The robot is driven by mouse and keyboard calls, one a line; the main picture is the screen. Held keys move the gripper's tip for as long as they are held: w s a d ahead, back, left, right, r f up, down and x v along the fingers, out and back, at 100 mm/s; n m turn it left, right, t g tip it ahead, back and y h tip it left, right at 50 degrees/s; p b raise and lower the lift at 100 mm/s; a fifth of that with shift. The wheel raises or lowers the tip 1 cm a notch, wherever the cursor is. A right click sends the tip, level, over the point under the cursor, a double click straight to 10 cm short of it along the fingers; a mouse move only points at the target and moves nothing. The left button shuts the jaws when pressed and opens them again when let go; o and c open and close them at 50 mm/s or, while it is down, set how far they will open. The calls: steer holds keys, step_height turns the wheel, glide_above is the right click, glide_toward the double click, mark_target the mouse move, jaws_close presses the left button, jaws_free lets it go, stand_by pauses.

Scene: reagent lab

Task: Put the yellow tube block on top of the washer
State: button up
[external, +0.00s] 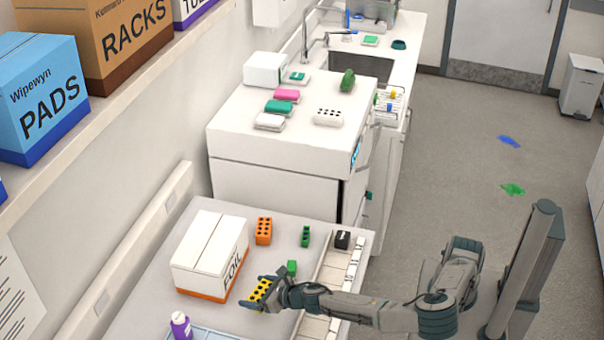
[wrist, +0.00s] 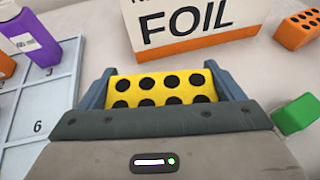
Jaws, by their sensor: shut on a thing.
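The yellow tube block (external: 261,289) has rows of dark holes on its face. My gripper (external: 264,287) is shut on it, in front of the foil box. In the wrist view the yellow block (wrist: 165,88) sits between the two fingers of my gripper (wrist: 168,92). Whether the block touches the table is hard to tell. The washer (external: 225,145) is the white boxy unit beyond the table. On its top are a white holed block (external: 328,117), pink, green and white packs, a white box and a dark green item.
A foil box (external: 212,254) stands left of my gripper; it also shows in the wrist view (wrist: 190,25). An orange block (external: 264,231), green blocks (external: 305,236) and a black item (external: 342,239) stand nearby. A purple bottle (external: 181,326) is at the front. The washer's front top has bare room.

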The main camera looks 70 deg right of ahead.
mark_target(257, 299)
steer(key=shift+a+f+p, duration=0.2)
steer(key=shift+f+p, duration=0.25)
steer(key=shift+f, duration=1.5)
steer(key=shift+f, duration=0.2)
steer(key=o, duration=0.9)
steer(key=shift+c, duration=0.2)
steer(key=b+v, duration=0.2)
steer(key=v, duration=1.1)
steer(key=shift+s+a+r, duration=0.25)
